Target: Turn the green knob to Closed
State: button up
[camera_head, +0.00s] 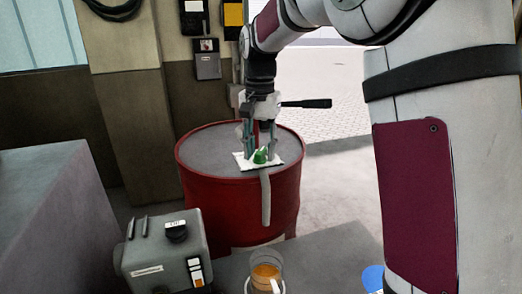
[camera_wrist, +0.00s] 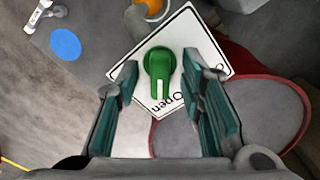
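The green knob (camera_head: 261,156) sits on a white square plate (camera_head: 238,161) above the red drum's top in the head view. In the wrist view the green knob (camera_wrist: 159,70) has a white pointer line aimed down toward the word "Open" on the white plate (camera_wrist: 190,35). Other lettering is at the plate's right corner, mostly cut off. My gripper (camera_head: 259,150) is above the knob, pointing down. In the wrist view its two teal-padded fingers (camera_wrist: 162,85) are spread wide on either side of the knob, with gaps, not touching it.
A red drum (camera_head: 240,205) stands under the plate. A grey box with a black knob (camera_head: 165,250) and a glass of amber drink (camera_head: 266,275) are in front. A blue disc (camera_wrist: 65,44) lies on the grey surface. A grey block (camera_head: 50,220) fills the left.

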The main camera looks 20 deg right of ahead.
aim_at(258, 151)
jog(key=c, duration=0.5)
jog(key=n+p, duration=0.1)
jog(key=n, duration=0.5)
jog(key=shift+a, duration=0.1)
jog(key=n, duration=0.5)
jog(key=shift+p, duration=0.35)
jog(key=n, duration=0.5)
jog(key=shift+a+p, duration=0.15)
jog(key=shift+p, duration=0.2)
jog(key=o, duration=1.6)
jog(key=shift+c, duration=0.2)
jog(key=shift+r+p, duration=0.4)
jog(key=shift+r, duration=3.1)
